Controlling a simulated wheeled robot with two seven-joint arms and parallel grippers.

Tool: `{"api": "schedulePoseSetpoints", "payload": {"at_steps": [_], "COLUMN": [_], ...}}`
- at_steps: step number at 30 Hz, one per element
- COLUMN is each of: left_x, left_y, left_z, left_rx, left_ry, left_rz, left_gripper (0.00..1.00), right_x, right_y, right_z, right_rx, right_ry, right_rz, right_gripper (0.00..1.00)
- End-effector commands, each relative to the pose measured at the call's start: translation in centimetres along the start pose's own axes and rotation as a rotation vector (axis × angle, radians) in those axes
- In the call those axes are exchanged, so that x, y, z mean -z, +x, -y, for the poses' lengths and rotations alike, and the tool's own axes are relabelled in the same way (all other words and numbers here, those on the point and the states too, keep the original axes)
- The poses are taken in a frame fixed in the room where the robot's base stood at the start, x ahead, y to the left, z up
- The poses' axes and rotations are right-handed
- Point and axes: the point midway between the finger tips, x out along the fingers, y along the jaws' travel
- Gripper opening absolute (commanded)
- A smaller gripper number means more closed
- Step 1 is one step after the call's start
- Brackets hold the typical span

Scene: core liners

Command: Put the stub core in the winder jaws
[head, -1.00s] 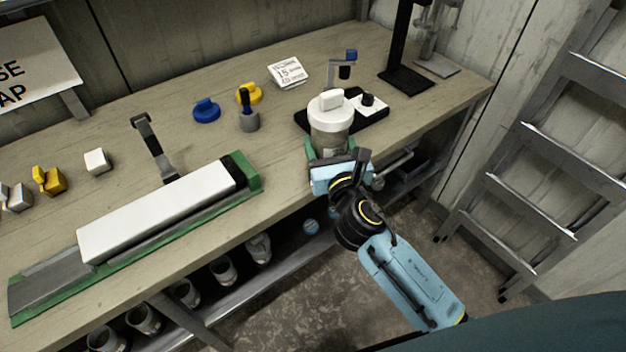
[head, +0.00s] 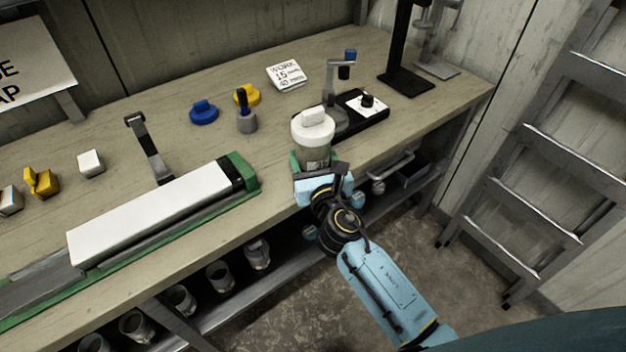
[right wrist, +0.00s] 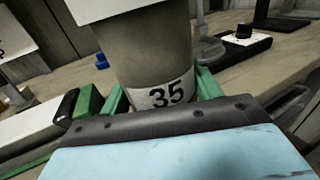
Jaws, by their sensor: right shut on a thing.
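A grey cylinder (head: 311,147) with a white cap and a label is in my right gripper (head: 315,163); I take it to be the stub core. In the right wrist view the label on the cylinder (right wrist: 168,96) reads 35, and the green fingers of my right gripper (right wrist: 162,92) are shut on its two sides. It is upright at the bench's front edge. A black-based device (head: 362,112) with a grey post, a blue-topped arm and a white panel with a black knob stands just behind it; it may be the winder. Its jaws cannot be made out. My left gripper is out of view.
A long white block (head: 150,215) lies in a green-edged trough at left. Several cups fill the lower shelf. A ladder (head: 530,200) stands right.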

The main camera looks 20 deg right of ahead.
Motion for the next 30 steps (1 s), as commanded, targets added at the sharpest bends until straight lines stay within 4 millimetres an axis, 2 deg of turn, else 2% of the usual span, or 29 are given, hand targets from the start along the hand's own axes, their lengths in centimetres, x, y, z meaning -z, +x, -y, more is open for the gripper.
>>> {"api": "schedulePoseSetpoints", "payload": {"at_steps": [4, 9, 13, 21, 29, 30], "left_x": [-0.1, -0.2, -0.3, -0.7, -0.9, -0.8], "left_y": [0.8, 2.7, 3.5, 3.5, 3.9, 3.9], "left_z": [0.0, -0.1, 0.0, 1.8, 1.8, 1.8], "left_rx": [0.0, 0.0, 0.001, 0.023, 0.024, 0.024], "left_ry": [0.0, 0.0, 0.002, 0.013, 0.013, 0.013], "left_rz": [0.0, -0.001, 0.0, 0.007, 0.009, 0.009], "left_gripper": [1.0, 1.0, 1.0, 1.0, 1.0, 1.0], "right_x": [0.8, 3.3, 4.5, 4.6, 5.1, 5.3], "right_y": [0.1, 0.1, 0.1, 0.1, 0.1, 0.0], "right_z": [0.0, 0.0, 0.0, 0.0, 0.0, 0.1], "right_rx": [0.001, 0.0, 0.001, 0.0, 0.0, 0.001], "right_ry": [0.001, 0.001, 0.0, 0.001, 0.0, -0.001], "right_rz": [0.005, 0.003, 0.005, 0.006, 0.006, 0.001], "right_gripper": [0.0, 0.0, 0.0, 0.0, 0.0, 0.66]}}
